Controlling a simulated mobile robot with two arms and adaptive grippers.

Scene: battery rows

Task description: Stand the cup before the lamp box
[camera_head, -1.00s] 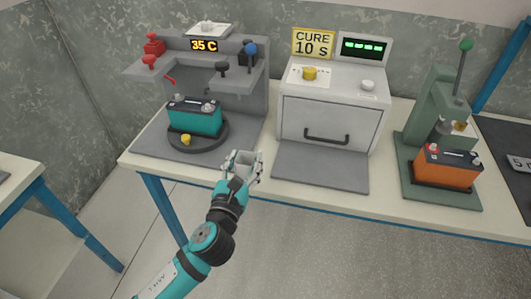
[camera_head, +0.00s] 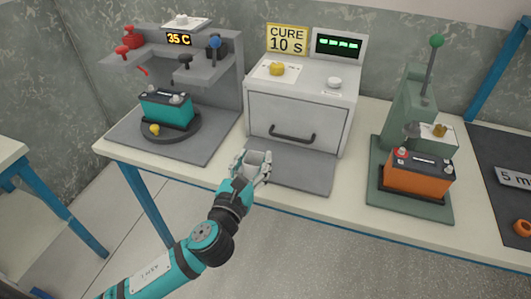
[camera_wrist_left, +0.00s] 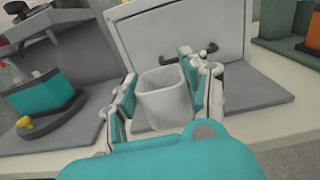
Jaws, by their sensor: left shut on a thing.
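A light grey cup (camera_wrist_left: 165,98) sits upright between the fingers of my left gripper (camera_head: 252,168). The gripper is shut on it, with a finger along each side in the left wrist view. The cup's rim also shows in the head view (camera_head: 256,157). The white lamp box (camera_head: 297,119) with a dark handle and a "CURE 10 S" sign stands on the bench behind the cup. A grey mat (camera_head: 305,176) lies in front of the box. The gripper is over the mat's left front part; I cannot tell the cup's height above it. My right gripper is out of view.
A teal battery (camera_head: 166,109) stands on a round turntable at the left station with red and blue knobs. An orange battery (camera_head: 418,174) stands in a green press (camera_head: 408,115) at the right. The mat's right part is bare.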

